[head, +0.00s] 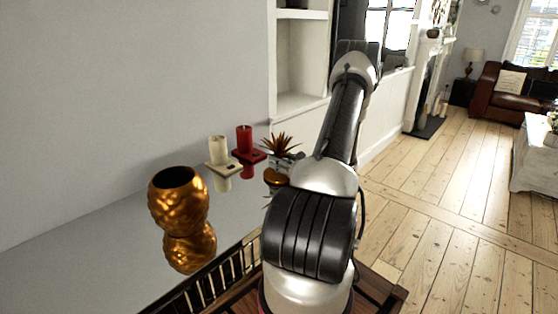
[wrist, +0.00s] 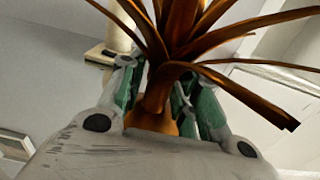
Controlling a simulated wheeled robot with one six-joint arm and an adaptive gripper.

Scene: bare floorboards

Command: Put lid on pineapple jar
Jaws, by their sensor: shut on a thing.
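The pineapple jar (head: 178,203) is a bumpy golden-bronze vessel. It stands upright with its dark mouth open on a glossy grey surface at the left of the head view. In the wrist view the lid (wrist: 180,75) fills the upper middle, leaves spreading up and right. My gripper (wrist: 160,92) is shut on the lid's stem, with green-padded fingers on both sides. In the head view my arm partly covers the gripper. I cannot tell whether the lid's base touches the surface.
A cream candle (head: 218,150) and a red candle (head: 243,138) stand on holders between jar and lid. The glossy surface (head: 95,255) is clear left of the jar and mirrors these things. A wall runs behind. A white shelf unit (head: 300,75) stands behind my arm.

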